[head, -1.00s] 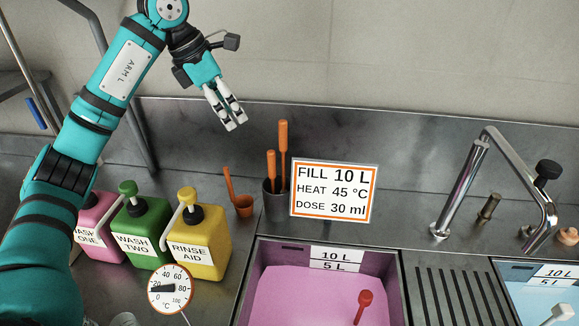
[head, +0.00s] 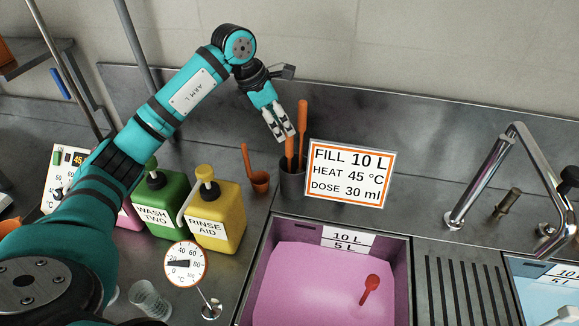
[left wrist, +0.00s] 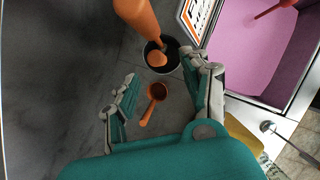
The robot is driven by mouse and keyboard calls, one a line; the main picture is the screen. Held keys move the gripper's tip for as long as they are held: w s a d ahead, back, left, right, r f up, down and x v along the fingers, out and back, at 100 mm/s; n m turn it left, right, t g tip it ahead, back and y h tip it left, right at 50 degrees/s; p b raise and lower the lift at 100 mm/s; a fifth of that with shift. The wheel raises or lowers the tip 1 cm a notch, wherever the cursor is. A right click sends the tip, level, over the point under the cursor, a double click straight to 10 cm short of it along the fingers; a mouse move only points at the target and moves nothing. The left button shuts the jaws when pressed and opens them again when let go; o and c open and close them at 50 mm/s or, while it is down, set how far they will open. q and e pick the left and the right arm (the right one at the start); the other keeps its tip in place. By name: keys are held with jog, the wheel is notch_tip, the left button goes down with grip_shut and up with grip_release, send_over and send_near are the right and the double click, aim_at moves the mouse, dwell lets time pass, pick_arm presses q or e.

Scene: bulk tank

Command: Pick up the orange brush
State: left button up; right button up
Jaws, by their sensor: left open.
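Two orange handles stand upright in a dark cup (head: 292,185): a taller one (head: 302,122) and a shorter one (head: 289,153). Their lower ends are hidden in the cup, so I cannot tell which is the orange brush. In the left wrist view the taller handle (left wrist: 138,18) rises close to the camera and the shorter one's end (left wrist: 157,58) shows over the cup. My left gripper (head: 284,138) is open and empty, pointing down near the top of the shorter handle. My right gripper is not in view.
An orange scoop (head: 260,182) stands left of the cup, and a sign (head: 348,174) close on its right. Yellow (head: 218,210) and green (head: 163,203) pump bottles stand farther left. A sink with pink liquid (head: 325,285) lies in front; a tap (head: 480,180) is right.

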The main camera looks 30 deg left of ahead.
aim_at(286, 134)
pick_arm(q)
jog(key=shift+w+d+f+p, duration=0.15)
jog(key=shift+f+p, duration=0.2)
jog(key=p+x, duration=0.1)
jog(key=x, duration=0.2)
jog(key=shift+w+f+p, duration=0.25)
jog(key=shift+p, duration=0.05)
jog(key=shift+w+f, duration=0.1)
jog(key=shift+f, duration=0.2)
jog(key=shift+c, duration=0.4)
grip_shut()
